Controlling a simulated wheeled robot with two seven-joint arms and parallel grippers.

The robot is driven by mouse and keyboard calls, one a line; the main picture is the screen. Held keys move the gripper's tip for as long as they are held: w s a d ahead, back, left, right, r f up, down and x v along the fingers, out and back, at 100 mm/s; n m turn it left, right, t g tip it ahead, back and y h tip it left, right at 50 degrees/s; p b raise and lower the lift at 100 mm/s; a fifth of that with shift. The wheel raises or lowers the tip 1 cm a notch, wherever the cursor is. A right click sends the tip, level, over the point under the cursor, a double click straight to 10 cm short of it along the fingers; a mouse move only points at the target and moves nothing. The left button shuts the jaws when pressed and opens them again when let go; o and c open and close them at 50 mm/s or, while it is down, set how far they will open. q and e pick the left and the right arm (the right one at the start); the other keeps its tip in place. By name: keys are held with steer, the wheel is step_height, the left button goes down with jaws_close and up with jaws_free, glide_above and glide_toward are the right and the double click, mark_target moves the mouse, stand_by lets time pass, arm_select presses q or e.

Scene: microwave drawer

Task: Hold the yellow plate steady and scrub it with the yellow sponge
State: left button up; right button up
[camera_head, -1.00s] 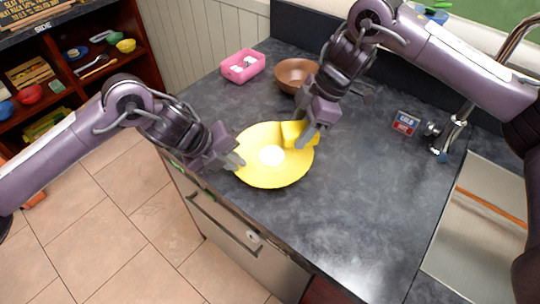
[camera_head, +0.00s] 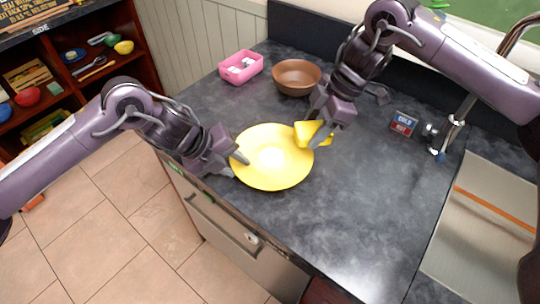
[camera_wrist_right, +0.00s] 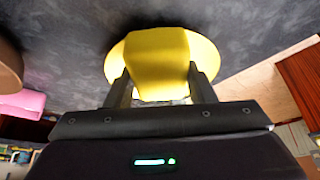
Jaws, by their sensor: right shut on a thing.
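The yellow plate (camera_head: 272,172) lies on the dark counter near its front edge. My left gripper (camera_head: 238,160) is at the plate's left rim, with a finger touching or over the rim; whether its jaws are closed on it is not clear. My right gripper (camera_head: 318,136) is shut on the yellow sponge (camera_head: 306,130), at the plate's upper right rim. The right wrist view shows the sponge (camera_wrist_right: 160,60) between both fingers, with the plate (camera_wrist_right: 207,52) behind it and mostly hidden. I cannot tell whether sponge and plate touch.
A brown bowl (camera_head: 296,76) and a pink container (camera_head: 240,66) stand at the back of the counter. A sink (camera_head: 485,230) with a faucet (camera_head: 455,125) is at the right. A small hot/cold sign (camera_head: 404,123) stands near the faucet. The counter right of the plate is clear.

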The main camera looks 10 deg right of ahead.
arm_select(q)
steer(key=shift+a, duration=0.15)
steer(key=v, duration=1.2)
steer(key=shift+d, duration=0.2)
